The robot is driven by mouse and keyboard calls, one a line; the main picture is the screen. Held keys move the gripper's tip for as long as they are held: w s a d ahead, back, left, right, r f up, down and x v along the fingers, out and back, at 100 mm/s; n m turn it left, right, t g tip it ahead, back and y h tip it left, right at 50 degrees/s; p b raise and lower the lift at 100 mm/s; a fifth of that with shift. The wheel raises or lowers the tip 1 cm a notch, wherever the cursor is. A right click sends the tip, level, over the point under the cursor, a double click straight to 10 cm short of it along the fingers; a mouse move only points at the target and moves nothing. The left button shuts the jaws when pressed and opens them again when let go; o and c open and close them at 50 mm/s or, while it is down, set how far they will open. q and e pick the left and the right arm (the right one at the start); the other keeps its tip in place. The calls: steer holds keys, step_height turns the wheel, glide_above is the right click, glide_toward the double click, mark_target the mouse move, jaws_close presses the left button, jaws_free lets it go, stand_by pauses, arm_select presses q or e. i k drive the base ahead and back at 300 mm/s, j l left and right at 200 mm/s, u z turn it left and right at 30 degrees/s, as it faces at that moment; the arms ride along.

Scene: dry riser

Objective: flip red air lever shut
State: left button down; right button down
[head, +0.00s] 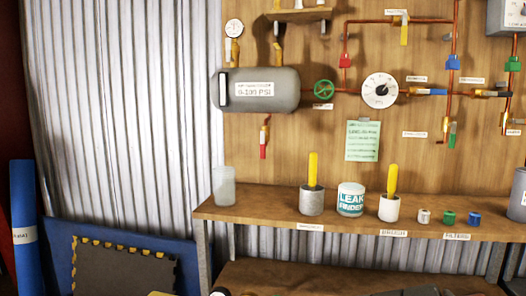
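A small red lever (263,150) hangs straight down on a short copper stub below the grey air tank (275,91). Another red handle (345,61) sits on the vertical copper pipe up and right of the tank. I cannot tell from labels which of the two is the air lever. A round white gauge (381,91) and a green handwheel (324,90) are on the pipe right of the tank. Neither of my grippers can be made out; only small dark and yellow parts show at the bottom edge.
A wooden shelf (270,214) below holds a clear cup (224,186), yellow-handled tools in pots (312,200), a leak finder tub (351,200) and small fittings. Blue (452,62) and yellow (404,30) levers are on other pipes. A green note (363,141) hangs below the gauge.

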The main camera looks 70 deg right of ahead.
mark_target(262, 145)
steer(key=z, duration=2.05)
